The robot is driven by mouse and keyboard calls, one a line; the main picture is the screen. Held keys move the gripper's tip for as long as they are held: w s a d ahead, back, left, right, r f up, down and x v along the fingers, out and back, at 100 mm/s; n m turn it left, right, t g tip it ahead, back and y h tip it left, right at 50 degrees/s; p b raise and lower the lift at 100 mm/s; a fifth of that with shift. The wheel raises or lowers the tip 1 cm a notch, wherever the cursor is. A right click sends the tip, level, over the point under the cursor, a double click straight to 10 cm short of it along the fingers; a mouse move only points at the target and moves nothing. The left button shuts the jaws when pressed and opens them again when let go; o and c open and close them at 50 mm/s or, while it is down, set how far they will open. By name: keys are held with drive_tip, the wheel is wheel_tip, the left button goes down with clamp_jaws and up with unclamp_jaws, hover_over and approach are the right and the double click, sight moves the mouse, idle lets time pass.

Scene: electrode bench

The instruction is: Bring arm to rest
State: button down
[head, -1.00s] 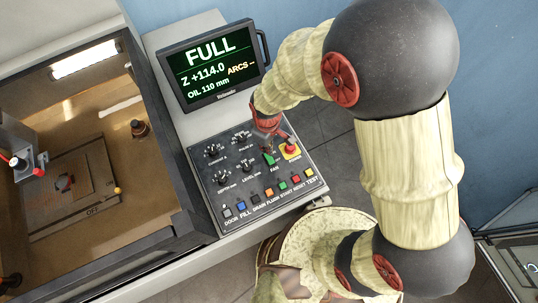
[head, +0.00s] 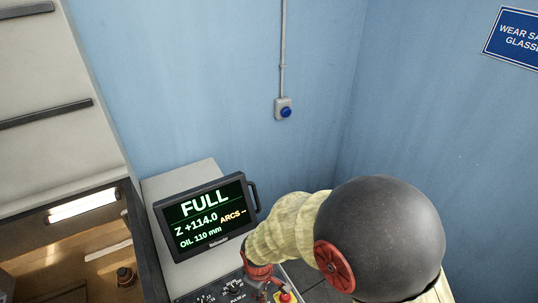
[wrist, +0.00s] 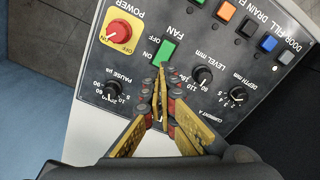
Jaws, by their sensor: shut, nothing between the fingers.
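My gripper (wrist: 161,68) is shut with nothing between its fingers. In the wrist view its fingertips are at the lower edge of the green FAN switch (wrist: 165,51) on the control panel (wrist: 210,42); I cannot tell whether they touch it. In the head view my arm reaches in from the lower right, and its red wrist part is at the bottom edge over the panel. The fingertips are hardly visible there.
The monitor (head: 207,217) reads FULL, Z +114.0, OIL 110 mm. A red POWER knob (wrist: 118,32) on yellow sits beside the FAN switch. Several black dials and coloured buttons fill the panel. A lit tank (head: 85,255) is at left. Blue walls stand behind.

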drive_tip(key=shift+s+d+m, duration=0.1)
drive_tip(key=shift+s+m, duration=0.1)
drive_tip(key=shift+m, duration=0.1)
drive_tip(key=s+d+r+m+t+b, duration=0.2)
drive_tip(key=d+r+m+b, duration=0.4)
drive_tip(key=d, duration=0.5)
drive_tip(key=s+d+r+m+t+b, duration=0.3)
drive_tip(key=s+d+r+m+b, duration=0.2)
drive_tip(key=d+r+b, duration=0.4)
drive_tip(key=shift+d+r+m+t, duration=0.3)
drive_tip(key=shift+d+r+m, duration=0.1)
drive_tip(key=shift+d+r, duration=0.85)
drive_tip(key=shift+s, duration=0.1)
drive_tip(key=shift+a+r, duration=0.1)
